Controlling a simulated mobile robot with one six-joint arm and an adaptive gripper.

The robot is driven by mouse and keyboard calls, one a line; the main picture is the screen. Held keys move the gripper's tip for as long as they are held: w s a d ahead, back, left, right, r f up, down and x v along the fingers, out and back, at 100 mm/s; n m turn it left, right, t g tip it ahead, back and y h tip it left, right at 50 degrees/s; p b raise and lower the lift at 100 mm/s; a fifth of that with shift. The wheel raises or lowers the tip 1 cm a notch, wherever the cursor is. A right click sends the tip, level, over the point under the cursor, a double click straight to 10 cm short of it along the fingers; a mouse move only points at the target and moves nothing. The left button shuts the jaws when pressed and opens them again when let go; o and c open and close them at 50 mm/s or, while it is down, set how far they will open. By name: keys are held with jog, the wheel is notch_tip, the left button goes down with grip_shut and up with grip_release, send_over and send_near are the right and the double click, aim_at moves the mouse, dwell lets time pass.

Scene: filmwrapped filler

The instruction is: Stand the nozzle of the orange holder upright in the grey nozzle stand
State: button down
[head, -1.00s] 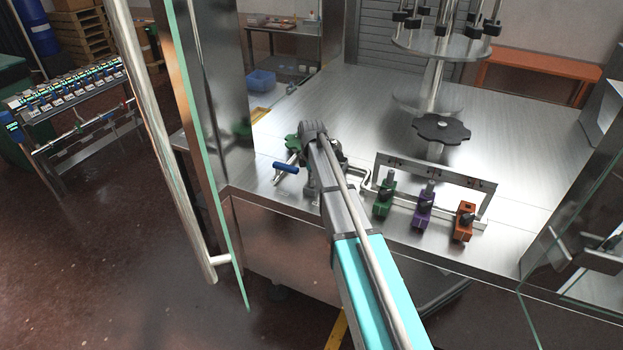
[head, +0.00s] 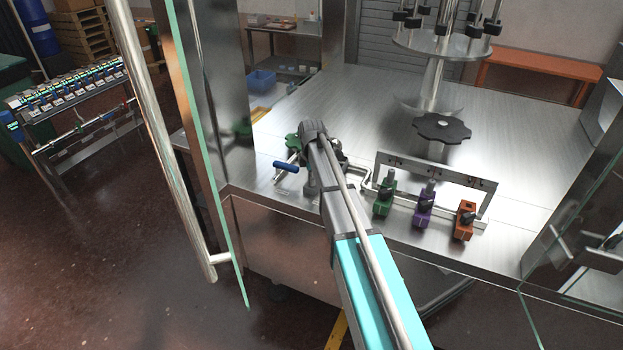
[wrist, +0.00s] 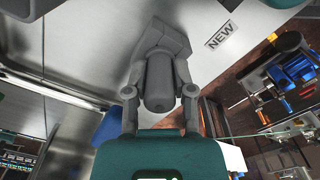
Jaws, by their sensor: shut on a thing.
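The orange holder (head: 465,219) sits at the right end of the low steel frame on the bench. No grey tip stands up from it, unlike the green holder (head: 383,203) and purple holder (head: 424,212). My gripper (wrist: 160,42) is shut in the wrist view, and a dark grey rounded cylinder, seemingly the nozzle (wrist: 159,84), shows between its fingers. In the head view my arm covers most of the gripper, left of the frame over the bench's front part.
A blue-handled fitting (head: 286,167) and a green knob (head: 292,142) lie just left of my gripper. A black star knob (head: 443,128) on a post stands behind the frame. A glass door edge (head: 208,180) is at left. A NEW label (wrist: 221,35) shows in the wrist view.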

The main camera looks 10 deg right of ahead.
jog(key=shift+s, duration=0.1)
jog(key=shift+c, duration=1.9)
grip_release()
jog(key=shift+f, duration=0.1)
jog(key=shift+r, duration=0.2)
notch_tip(320, 180, up, 8)
jog(key=p, duration=0.8)
jog(key=shift+r+p, duration=0.15)
jog(key=shift+p, duration=0.2)
jog(key=s+f+m+b, duration=0.3)
jog(key=s+m, duration=0.3)
jog(key=s, duration=0.3)
jog(key=s+f+m+b, duration=0.4)
jog(key=s+m, duration=0.2)
jog(key=s, duration=0.4)
jog(key=s+f+m+b, duration=0.4)
jog(key=s+m, duration=0.2)
jog(key=s, duration=0.4)
jog(key=shift+a, duration=0.3)
